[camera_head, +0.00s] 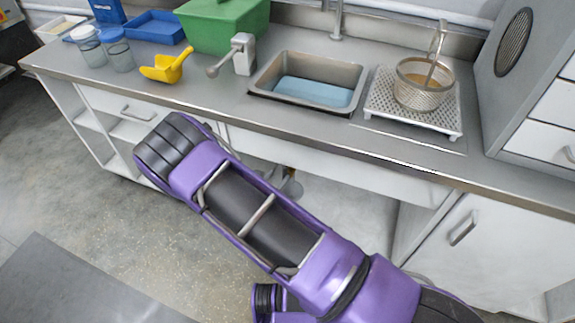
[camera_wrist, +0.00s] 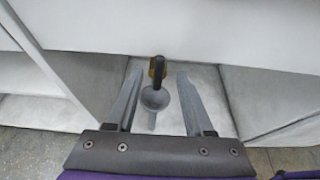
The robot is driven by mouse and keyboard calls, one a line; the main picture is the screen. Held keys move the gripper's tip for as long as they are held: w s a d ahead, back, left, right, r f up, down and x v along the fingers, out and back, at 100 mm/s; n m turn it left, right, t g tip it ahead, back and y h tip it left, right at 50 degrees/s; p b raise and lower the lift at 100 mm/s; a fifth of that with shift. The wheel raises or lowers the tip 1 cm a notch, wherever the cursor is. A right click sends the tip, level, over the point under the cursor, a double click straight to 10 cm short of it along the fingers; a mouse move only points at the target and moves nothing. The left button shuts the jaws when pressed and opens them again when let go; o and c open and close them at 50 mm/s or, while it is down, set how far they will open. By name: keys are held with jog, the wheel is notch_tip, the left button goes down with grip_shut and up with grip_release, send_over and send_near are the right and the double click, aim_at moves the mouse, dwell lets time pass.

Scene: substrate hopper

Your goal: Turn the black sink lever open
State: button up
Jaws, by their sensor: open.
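The black sink lever (camera_wrist: 159,82) shows in the wrist view, on a small brass-coloured valve (camera_wrist: 153,68) under the counter. A round grey metal piece (camera_wrist: 155,99) sits just below it. My gripper (camera_wrist: 161,69) is open, with one finger on each side of the lever in the picture. I see no contact, and the depth between fingers and lever is hard to judge. In the head view the sink basin (camera_head: 262,83) is set in the counter with blue in its bottom. The lever cannot be made out there, and my arm hides my gripper.
White cabinet walls (camera_wrist: 262,85) stand on both sides of the open space under the sink. The counter (camera_head: 215,100) above holds a green bin (camera_head: 222,25), a yellow scoop (camera_head: 167,68), jars, and a strainer (camera_head: 424,88) on a white perforated stand (camera_head: 383,101).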

aim_at(286, 173)
jog(key=b+x, duration=0.1)
jog(key=x, duration=0.9)
jog(key=shift+w, duration=0.1)
grip_shut()
dwell(1.1)
